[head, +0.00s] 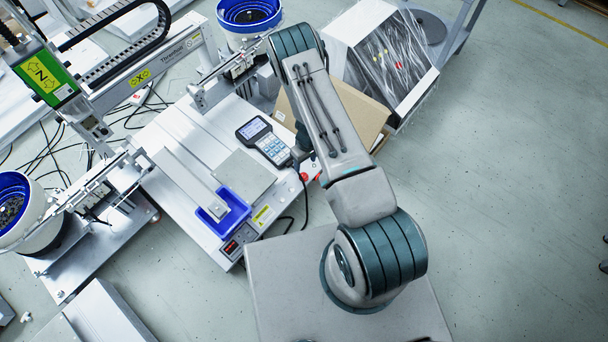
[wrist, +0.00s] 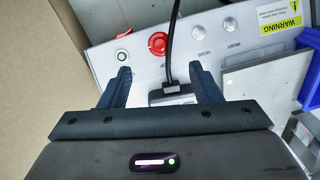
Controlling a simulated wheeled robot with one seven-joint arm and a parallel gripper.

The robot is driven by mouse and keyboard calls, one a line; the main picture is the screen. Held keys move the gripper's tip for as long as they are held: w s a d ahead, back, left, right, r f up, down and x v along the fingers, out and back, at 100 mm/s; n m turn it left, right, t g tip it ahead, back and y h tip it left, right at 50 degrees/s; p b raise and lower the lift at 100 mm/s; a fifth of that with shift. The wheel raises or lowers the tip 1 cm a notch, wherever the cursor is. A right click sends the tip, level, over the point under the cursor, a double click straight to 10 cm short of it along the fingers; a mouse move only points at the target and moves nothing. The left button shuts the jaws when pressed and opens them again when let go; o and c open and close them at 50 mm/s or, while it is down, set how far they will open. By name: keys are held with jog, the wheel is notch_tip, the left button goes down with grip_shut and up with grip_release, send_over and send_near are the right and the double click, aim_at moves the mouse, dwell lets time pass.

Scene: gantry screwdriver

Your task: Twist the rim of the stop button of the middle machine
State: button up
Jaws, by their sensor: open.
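The stop button is a red round knob (wrist: 158,43) on the light panel of the machine, near the top of the wrist view. In the head view a small red knob (head: 304,177) shows at the right corner of the middle machine (head: 182,128). My gripper (wrist: 160,80) is open, with its two dark fingers apart. In the wrist view the button appears just beyond the fingertips, roughly centred between them, and is not gripped. In the head view my arm mostly hides the gripper.
A black cable (wrist: 172,42) runs close beside the red knob and enters a dark connector between the fingers. A green-ringed button (wrist: 123,57) is left of it, silver buttons (wrist: 198,32) right. A handheld keypad (head: 264,141) lies on the machine. A cardboard box (head: 357,118) stands behind my arm.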

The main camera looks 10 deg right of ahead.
aim_at(304, 175)
jog(key=f, duration=0.3)
jog(key=f+b, duration=0.1)
jog(key=f, duration=0.2)
jog(key=f+b, duration=0.1)
jog(key=f, duration=0.2)
jog(key=shift+s+a, duration=0.1)
jog(key=shift+a, duration=0.2)
